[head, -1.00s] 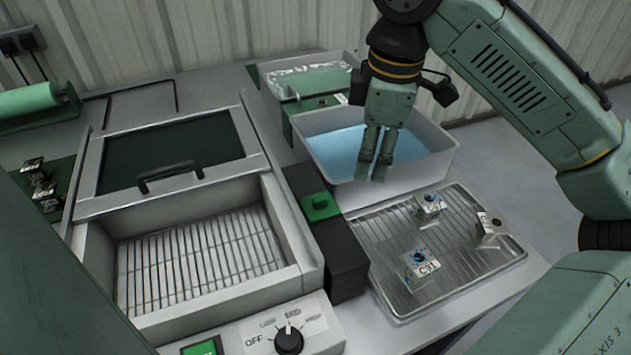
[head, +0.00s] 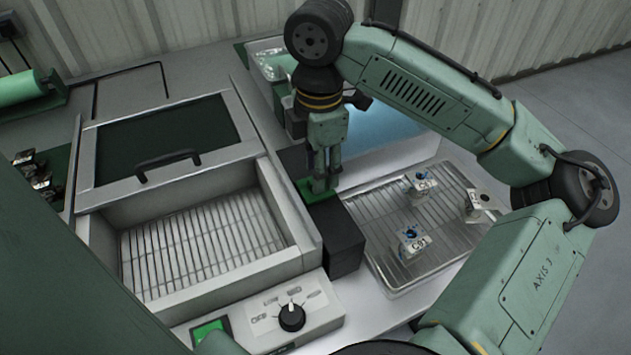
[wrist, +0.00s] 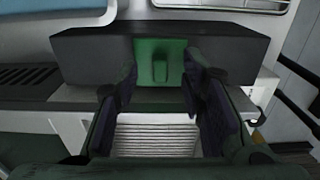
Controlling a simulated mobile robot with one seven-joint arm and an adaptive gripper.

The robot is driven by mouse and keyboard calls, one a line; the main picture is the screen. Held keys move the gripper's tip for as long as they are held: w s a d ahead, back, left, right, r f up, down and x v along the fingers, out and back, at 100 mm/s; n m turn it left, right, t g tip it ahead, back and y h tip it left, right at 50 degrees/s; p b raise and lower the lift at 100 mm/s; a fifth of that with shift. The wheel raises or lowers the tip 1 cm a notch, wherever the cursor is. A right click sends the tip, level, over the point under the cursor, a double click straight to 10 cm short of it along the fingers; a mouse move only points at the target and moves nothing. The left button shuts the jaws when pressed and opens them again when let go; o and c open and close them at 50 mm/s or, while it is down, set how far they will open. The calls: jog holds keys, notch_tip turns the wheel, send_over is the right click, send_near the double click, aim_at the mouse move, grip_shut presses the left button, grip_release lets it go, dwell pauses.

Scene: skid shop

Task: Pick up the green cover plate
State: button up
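The green cover plate (head: 305,188) is a flat green piece with a small raised grip. It sits on the black block (head: 340,238) beside the wire-grid basin, and my fingers partly hide it in the head view. My gripper (head: 326,184) points down over the plate. In the wrist view the green cover plate (wrist: 161,62) shows between my two spread fingers, beyond their tips, its grip in the middle. My gripper is open and holds nothing. I cannot tell whether the fingertips touch the plate.
A wire-grid basin (head: 200,247) with a dark-windowed lid (head: 165,140) stands left. A metal drip tray (head: 385,268) with labelled parts (head: 411,241) lies right. Behind are a bin of blue liquid (head: 380,130) and another container. A dial (head: 292,316) is in front.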

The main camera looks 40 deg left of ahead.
notch_tip(320, 180, down, 2)
jog(key=c, duration=0.9)
